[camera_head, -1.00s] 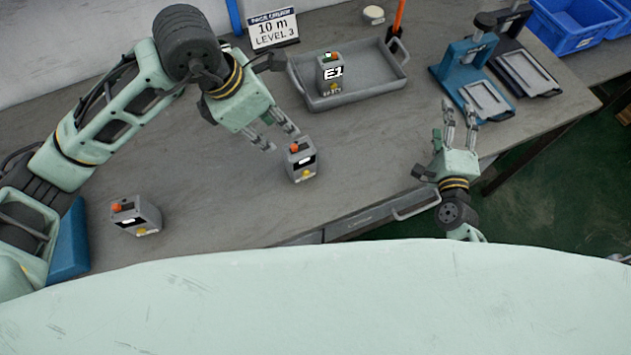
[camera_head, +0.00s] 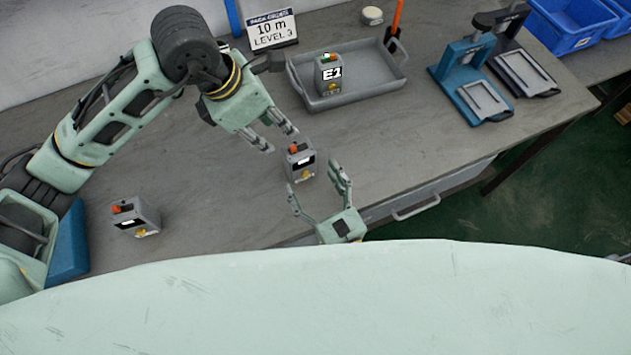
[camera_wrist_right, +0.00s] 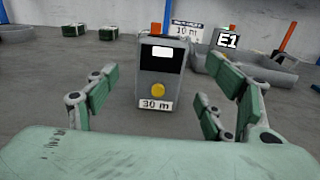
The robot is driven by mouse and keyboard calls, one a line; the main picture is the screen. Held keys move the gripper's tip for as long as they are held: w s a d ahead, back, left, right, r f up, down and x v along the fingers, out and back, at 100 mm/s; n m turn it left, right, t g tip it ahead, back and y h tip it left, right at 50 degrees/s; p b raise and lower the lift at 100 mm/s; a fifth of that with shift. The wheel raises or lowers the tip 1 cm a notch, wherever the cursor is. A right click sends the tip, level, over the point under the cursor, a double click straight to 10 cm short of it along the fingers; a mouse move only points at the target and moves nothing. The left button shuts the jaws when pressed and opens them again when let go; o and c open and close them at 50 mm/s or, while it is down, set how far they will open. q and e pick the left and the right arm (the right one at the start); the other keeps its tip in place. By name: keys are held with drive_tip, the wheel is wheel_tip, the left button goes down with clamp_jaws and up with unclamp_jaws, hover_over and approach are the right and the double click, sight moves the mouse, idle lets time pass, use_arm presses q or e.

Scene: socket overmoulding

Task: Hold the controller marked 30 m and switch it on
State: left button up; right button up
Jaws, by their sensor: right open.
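The grey controller marked 30 m (camera_wrist_right: 159,70) stands upright on the table, with a dark display, a white field and a yellow button (camera_wrist_right: 158,90). In the head view this controller (camera_head: 301,164) shows an orange part on top. My right gripper (camera_head: 313,178) is open and empty, just in front of it. In the right wrist view its fingers (camera_wrist_right: 160,88) are spread to either side of the controller, without visible contact. My left gripper (camera_head: 281,142) is open, just behind and to the left of the controller, and appears empty.
Another controller (camera_head: 137,217) stands at the left. A third, marked E1 (camera_head: 328,76), stands in a grey tray (camera_head: 375,82) near a 10 m LEVEL 3 sign (camera_head: 272,29). Blue and black presses (camera_head: 472,90) and a blue bin (camera_head: 570,28) are at the right.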

sight(304, 165)
drive_tip(key=x, duration=0.7)
drive_tip(key=shift+w, duration=0.2)
drive_tip(key=c, duration=1.3)
use_arm(q)
drive_tip(key=shift+c, duration=0.5)
use_arm(e)
drive_tip(key=shift+c, duration=0.2)
use_arm(q)
drive_tip(key=shift+a, duration=0.4)
drive_tip(key=shift+c, duration=0.9)
drive_tip(key=shift+g+y, duration=0.4)
drive_tip(key=shift+y, duration=0.1)
drive_tip(key=a, duration=0.2)
drive_tip(key=s+a, duration=0.1)
drive_tip(key=a, duration=0.1)
drive_tip(key=s+a, duration=0.1)
drive_tip(key=a, duration=0.2)
drive_tip(key=shift+r, duration=0.15)
clamp_jaws()
use_arm(e)
drive_tip(key=shift+a, duration=0.1)
use_arm(q)
drive_tip(key=shift+d, duration=0.1)
